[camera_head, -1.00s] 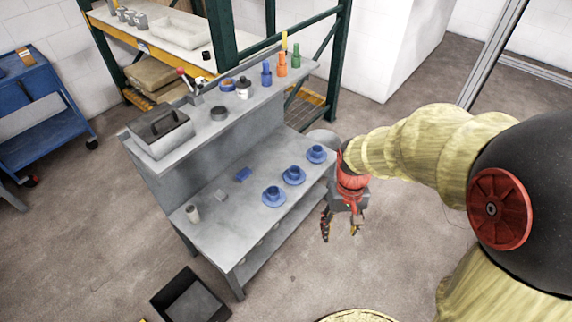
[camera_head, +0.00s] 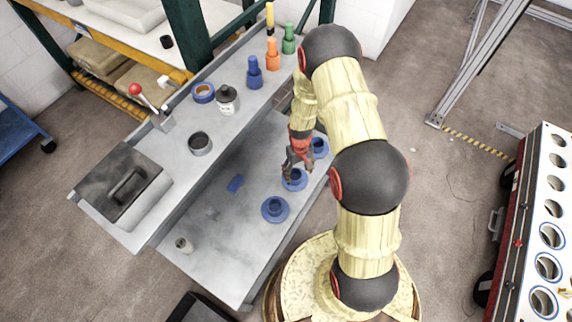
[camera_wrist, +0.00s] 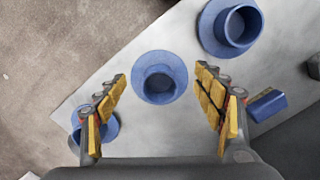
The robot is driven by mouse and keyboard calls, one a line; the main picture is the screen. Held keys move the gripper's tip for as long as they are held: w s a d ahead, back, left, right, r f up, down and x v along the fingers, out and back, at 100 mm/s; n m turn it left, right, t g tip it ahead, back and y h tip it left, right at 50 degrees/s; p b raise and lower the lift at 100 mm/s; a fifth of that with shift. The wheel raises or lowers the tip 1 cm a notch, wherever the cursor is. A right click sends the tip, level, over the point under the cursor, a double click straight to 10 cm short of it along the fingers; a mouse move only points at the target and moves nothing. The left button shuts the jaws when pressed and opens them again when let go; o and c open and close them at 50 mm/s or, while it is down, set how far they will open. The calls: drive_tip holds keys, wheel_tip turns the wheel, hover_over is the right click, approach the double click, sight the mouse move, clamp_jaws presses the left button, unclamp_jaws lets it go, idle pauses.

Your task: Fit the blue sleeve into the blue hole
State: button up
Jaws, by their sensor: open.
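Three blue flanged sleeves stand in a row on the lower grey bench top. In the head view they are the near sleeve (camera_head: 275,209), the middle sleeve (camera_head: 294,180) and the far sleeve (camera_head: 319,147). My gripper (camera_head: 297,172) is over the middle sleeve, pointing down. In the wrist view the middle sleeve (camera_wrist: 159,90) lies between the open, empty fingers of my gripper (camera_wrist: 162,82), seemingly below them. Another sleeve (camera_wrist: 231,27) is at top right, and one (camera_wrist: 100,128) is partly hidden behind the left finger. Blue-ringed holes (camera_head: 548,267) show in a white-topped rack at right.
A small blue block (camera_head: 236,184) and a pale cup (camera_head: 184,245) lie on the lower bench (camera_head: 222,213). The upper shelf holds a grey box (camera_head: 122,190), a lever, a jar and coloured pegs.

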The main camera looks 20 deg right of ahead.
sight(295, 174)
drive_tip(key=shift+n+t, duration=0.3)
drive_tip(key=shift+t, duration=0.2)
drive_tip(key=w+f+b, duration=0.1)
drive_tip(key=f, duration=0.1)
drive_tip(key=w+f+b, duration=0.1)
drive_tip(key=f, duration=0.2)
drive_tip(key=w+f+b, duration=0.1)
drive_tip(key=f, duration=0.1)
drive_tip(key=shift+d+f+b, duration=0.1)
drive_tip(key=shift+f+b, duration=0.25)
drive_tip(key=shift+r, duration=0.1)
drive_tip(key=c, duration=0.3)
drive_tip(key=shift+w, duration=0.1)
drive_tip(key=c, duration=1.1)
